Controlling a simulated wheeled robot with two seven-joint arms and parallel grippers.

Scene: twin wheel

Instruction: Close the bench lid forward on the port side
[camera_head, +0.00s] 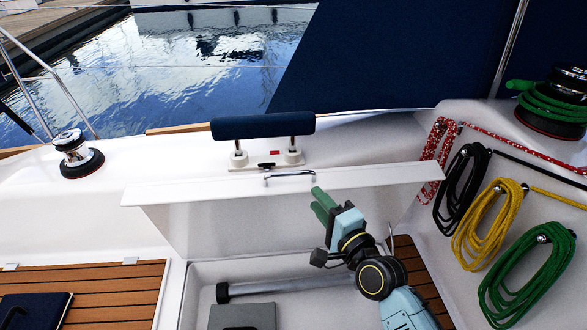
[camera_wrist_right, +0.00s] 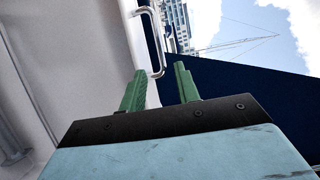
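The white bench lid (camera_head: 190,190) stands raised above the open locker (camera_head: 195,275), its edge toward me. A metal handle (camera_head: 290,174) is on its upper edge. My right gripper (camera_head: 317,200) has green fingers and is just right of and below the handle, in front of the lid. In the right wrist view the fingers (camera_wrist_right: 160,70) are apart with nothing between them. The handle (camera_wrist_right: 152,38) shows there beyond the fingertips, and the lid (camera_wrist_right: 85,55) fills the left. I cannot tell if a finger touches the lid. My left gripper is not in view.
A dark blue padded backrest (camera_head: 262,127) is behind the lid. A winch (camera_head: 75,155) stands at left. Black, yellow and green rope coils (camera_head: 490,225) hang at right. A grey pipe (camera_head: 285,286) and a grey box (camera_head: 240,316) lie in the locker. Teak slats (camera_head: 115,285) are at lower left.

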